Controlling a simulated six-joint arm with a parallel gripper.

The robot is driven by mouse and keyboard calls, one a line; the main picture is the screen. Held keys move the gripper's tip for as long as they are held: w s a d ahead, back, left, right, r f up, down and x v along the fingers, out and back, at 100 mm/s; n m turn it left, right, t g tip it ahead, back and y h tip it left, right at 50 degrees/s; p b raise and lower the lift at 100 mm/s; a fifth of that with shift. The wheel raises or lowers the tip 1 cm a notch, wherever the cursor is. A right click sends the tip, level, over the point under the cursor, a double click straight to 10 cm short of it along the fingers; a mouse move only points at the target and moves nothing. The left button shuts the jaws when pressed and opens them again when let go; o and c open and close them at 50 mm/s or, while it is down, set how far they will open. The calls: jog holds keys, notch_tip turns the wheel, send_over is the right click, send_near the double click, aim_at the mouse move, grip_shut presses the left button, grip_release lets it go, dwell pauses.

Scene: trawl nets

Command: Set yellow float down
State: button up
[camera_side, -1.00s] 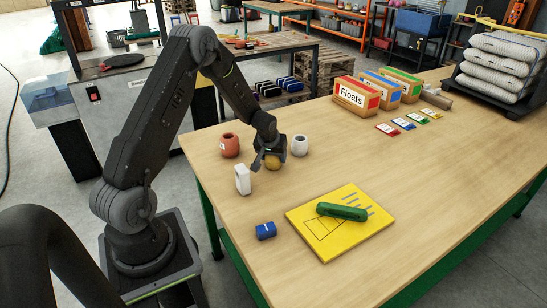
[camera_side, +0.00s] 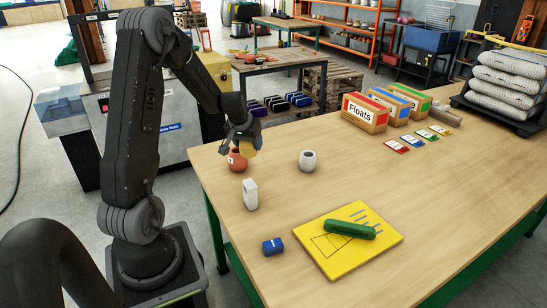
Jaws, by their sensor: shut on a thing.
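The yellow float (camera_side: 248,145) is held in my gripper (camera_side: 241,142), near the table's far left corner. It is partly hidden by the fingers. My gripper is shut on it, just above and in front of the red-brown cup-like float (camera_side: 236,163). I cannot tell whether the yellow float touches that one. A grey-white float (camera_side: 307,161) stands to the right, apart from my gripper. The wooden table (camera_side: 390,175) lies below.
A white block (camera_side: 250,194) stands upright near the left edge. A blue block (camera_side: 273,246) lies in front. A yellow board (camera_side: 330,262) bears a green object (camera_side: 349,230). Boxes, one labelled Floats (camera_side: 362,114), stand at the back. The table's middle is clear.

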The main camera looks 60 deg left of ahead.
jog(key=w+d+f, duration=0.2)
jog(key=w+d, duration=0.3)
jog(key=w, duration=0.1)
jog(key=w+d+f+m, duration=0.1)
jog(key=w+d+f, duration=0.1)
jog(key=w+d, duration=0.3)
jog(key=w+d+f+m, duration=0.1)
jog(key=w+d+f, duration=0.1)
jog(key=w+d, duration=0.3)
jog(key=shift+w+d+h, duration=0.1)
jog(key=shift+w+h, duration=0.2)
jog(key=shift+w, duration=1.05)
jog(key=shift+w+d+f, duration=0.25)
jog(key=shift+f, duration=2)
jog(key=shift+f, duration=0.15)
jog(key=o, duration=0.9)
